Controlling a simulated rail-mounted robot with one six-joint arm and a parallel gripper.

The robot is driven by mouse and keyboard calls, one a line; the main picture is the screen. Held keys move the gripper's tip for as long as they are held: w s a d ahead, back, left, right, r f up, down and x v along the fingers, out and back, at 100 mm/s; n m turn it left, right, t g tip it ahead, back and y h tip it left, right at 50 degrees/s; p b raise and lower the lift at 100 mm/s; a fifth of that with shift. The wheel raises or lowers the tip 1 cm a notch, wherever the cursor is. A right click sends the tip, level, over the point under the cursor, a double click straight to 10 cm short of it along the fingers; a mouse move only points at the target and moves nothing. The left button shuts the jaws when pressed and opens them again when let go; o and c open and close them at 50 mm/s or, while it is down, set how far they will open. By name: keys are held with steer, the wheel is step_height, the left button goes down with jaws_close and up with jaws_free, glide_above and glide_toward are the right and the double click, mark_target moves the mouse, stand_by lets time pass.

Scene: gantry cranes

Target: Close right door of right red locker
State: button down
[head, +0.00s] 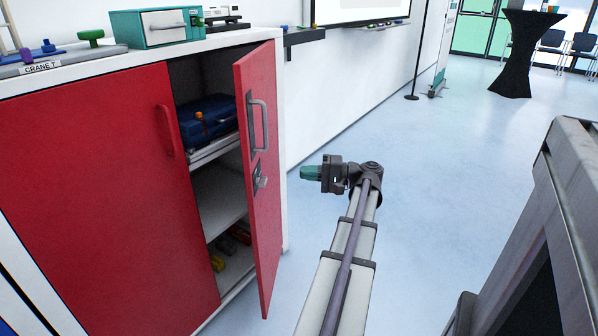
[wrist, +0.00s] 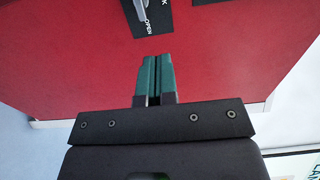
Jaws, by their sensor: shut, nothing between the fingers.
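The right red locker door (head: 258,200) stands partly open, swung outward from the cabinet. It has a grey bar handle (head: 258,122) and a lock plate with a latch (head: 260,178) below it. The left red door (head: 100,195) is shut. My gripper (head: 303,173) is to the right of the open door, with its teal fingers pointing left toward it. The fingers (wrist: 156,75) are shut together and empty. In the wrist view, the red door surface (wrist: 230,60) lies in front of them, and a dark lock plate (wrist: 145,15) marked OPEN shows at the top. I cannot tell whether they touch the door.
Inside the locker, a blue case (head: 208,122) sits on a shelf, with small yellow and red items (head: 238,232) below. A teal box (head: 155,27) stands on top. A grey metal structure (head: 570,190) is at the right.

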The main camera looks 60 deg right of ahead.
mark_target(257, 170)
steer(key=x, duration=1.1)
steer(key=shift+w+a, duration=0.15)
steer(key=shift+w, duration=0.25)
